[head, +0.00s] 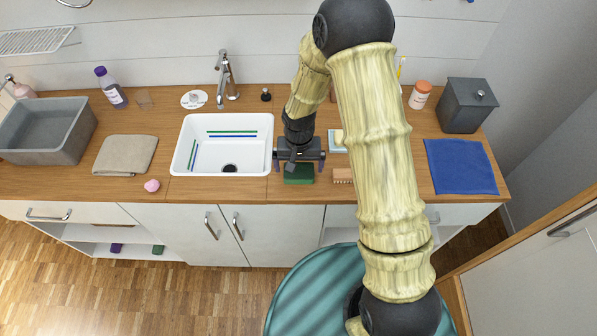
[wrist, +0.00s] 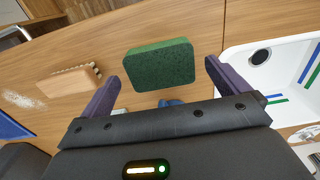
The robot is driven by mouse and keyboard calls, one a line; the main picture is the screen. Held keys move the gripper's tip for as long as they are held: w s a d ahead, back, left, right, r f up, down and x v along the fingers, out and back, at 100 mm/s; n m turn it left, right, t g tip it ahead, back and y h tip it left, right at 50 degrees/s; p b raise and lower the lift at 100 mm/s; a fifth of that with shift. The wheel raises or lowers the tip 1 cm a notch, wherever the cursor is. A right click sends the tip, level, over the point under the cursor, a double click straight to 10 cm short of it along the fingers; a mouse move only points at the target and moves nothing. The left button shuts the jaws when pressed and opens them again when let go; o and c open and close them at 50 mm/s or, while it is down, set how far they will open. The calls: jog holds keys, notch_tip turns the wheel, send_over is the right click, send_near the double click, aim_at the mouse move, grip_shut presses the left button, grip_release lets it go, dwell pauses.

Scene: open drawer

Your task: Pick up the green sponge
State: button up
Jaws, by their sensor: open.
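The green sponge (head: 298,174) lies on the wooden counter just right of the white sink, near the counter's front edge. In the wrist view the sponge (wrist: 160,64) is a dark green block ahead of my gripper and between the lines of its two fingers. My gripper (head: 299,164) is over the counter at the sponge, pointing down. In the wrist view my gripper (wrist: 160,75) is open, with purple fingers apart and nothing held. The fingertips look close to the sponge's near side; I cannot tell whether they touch it.
The white sink (head: 179,160) is to the left. A wooden brush (head: 343,176) lies close on the right; it also shows in the wrist view (wrist: 70,82). A blue cloth (head: 460,167) and a grey canister (head: 467,106) are farther right. A pink object (head: 152,186) lies left of the sink.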

aim_at(299, 170)
jog(key=shift+w+f+p, duration=0.15)
jog(key=shift+f+p, duration=0.05)
jog(key=shift+f, duration=0.75)
jog(key=shift+w+f+p, duration=0.15)
jog(key=shift+f, duration=0.75)
jog(key=shift+s+r, duration=0.1)
jog(key=c, duration=0.9)
